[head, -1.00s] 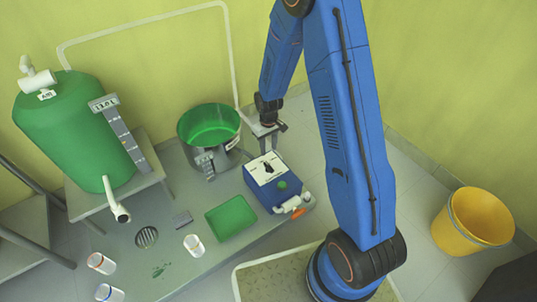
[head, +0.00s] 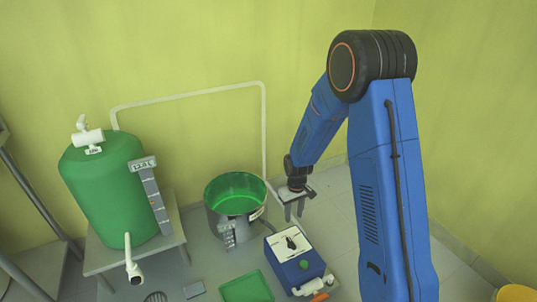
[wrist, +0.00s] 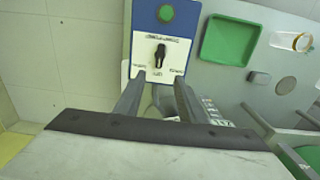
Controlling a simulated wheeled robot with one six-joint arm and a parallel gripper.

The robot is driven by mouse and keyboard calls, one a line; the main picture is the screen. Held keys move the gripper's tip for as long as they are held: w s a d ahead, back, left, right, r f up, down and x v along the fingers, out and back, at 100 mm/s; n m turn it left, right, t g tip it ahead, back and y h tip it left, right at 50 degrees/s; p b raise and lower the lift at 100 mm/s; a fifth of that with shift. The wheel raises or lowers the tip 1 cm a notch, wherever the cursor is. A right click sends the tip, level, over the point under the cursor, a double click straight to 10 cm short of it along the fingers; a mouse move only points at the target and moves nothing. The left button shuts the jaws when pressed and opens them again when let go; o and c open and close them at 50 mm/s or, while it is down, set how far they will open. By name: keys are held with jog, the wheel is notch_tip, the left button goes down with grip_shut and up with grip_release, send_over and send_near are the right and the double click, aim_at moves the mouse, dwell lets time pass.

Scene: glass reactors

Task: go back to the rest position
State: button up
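My gripper (head: 294,208) is above and behind the blue box (head: 288,268) in the head view. Its two fingers (wrist: 158,92) stand apart with nothing between them in the wrist view. The blue box (wrist: 127,30) has a white panel with a black knob (wrist: 160,57) and a green button (wrist: 165,13). The knob lies just beyond the fingertips, and I see no grip on it.
A green-filled pot (head: 236,207) stands left of my gripper. A large green tank (head: 105,190) sits on a stand at the left. A green tray (head: 246,288) lies left of the box. A yellow bucket (head: 516,293) shows at the lower right.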

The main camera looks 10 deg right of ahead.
jog(key=s+d+r+m+t, duration=0.1)
jog(key=s+r, duration=0.3)
jog(key=r, duration=0.4)
jog(key=s+d+r+t, duration=0.1)
jog(key=s+d+r, duration=0.1)
jog(key=s+r, duration=0.45)
jog(key=s+d+r+m, duration=0.1)
jog(key=s+r, duration=0.1)
jog(key=r, duration=0.8)
jog(key=s+d+r+t, duration=0.1)
jog(key=s+r, duration=0.3)
jog(key=s, duration=0.7)
jog(key=s+d+r+m+t, duration=0.1)
jog(key=s+r, duration=0.4)
jog(key=s, duration=0.5)
jog(key=shift+s+d+m+t, duration=0.3)
jog(key=shift+s+d+t, duration=0.1)
jog(key=shift+d, duration=0.2)
jog(key=shift+o, duration=0.3)
